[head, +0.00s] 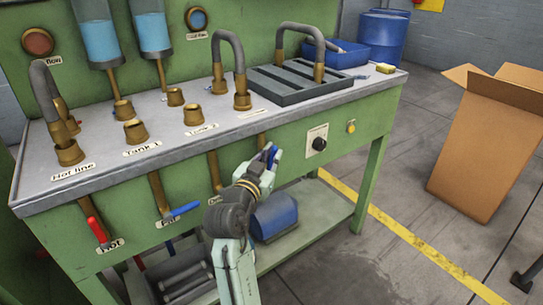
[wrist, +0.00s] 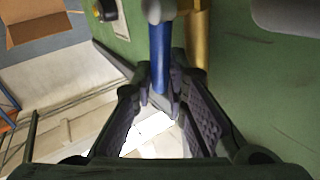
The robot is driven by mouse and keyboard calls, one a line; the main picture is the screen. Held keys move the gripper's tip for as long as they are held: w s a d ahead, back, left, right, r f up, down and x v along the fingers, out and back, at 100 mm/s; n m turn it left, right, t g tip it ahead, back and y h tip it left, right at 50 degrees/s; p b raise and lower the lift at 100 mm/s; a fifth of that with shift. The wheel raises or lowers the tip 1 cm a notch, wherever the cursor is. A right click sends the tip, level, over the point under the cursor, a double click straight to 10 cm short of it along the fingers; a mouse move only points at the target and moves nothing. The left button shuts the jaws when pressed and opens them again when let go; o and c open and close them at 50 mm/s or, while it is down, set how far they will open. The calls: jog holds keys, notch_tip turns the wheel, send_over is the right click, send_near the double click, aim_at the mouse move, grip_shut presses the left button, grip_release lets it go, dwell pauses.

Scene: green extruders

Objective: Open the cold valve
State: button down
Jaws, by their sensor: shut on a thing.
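My gripper (head: 268,160) is at the green front panel, below the countertop. Its fingers (wrist: 166,98) are closed around a blue valve handle (wrist: 158,62), seen from close by in the wrist view. The blue handle (head: 271,152) shows only in part between the fingers in the head view. A brass pipe (wrist: 197,50) runs right beside the handle in the wrist view. My gripper and arm hide the lower part of this valve, and no label for it can be read.
To the left are a red handle (head: 97,230) marked HOT and another blue handle (head: 182,210). A black knob (head: 319,144) is on the panel to the right. A blue container (head: 274,215) sits on the lower shelf. A cardboard box (head: 485,145) stands on the floor at right.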

jog(key=shift+f, duration=0.15)
dwell(0.5)
jog(key=b, duration=0.3)
jog(key=shift+s+a+f+n+t, duration=0.2)
jog(key=shift+f+n+t, duration=0.1)
jog(key=shift+t, duration=0.1)
jog(key=t+b, duration=0.1)
jog(key=b, duration=0.1)
jog(key=a+n+t+b, duration=0.1)
jog(key=b, duration=0.2)
jog(key=shift+s+r+h, duration=0.3)
jog(key=shift+r+h, duration=0.05)
jog(key=shift+h, duration=0.05)
jog(key=c, duration=1.9)
grip_release()
jog(key=shift+r+p, duration=0.1)
jog(key=shift+p, duration=0.2)
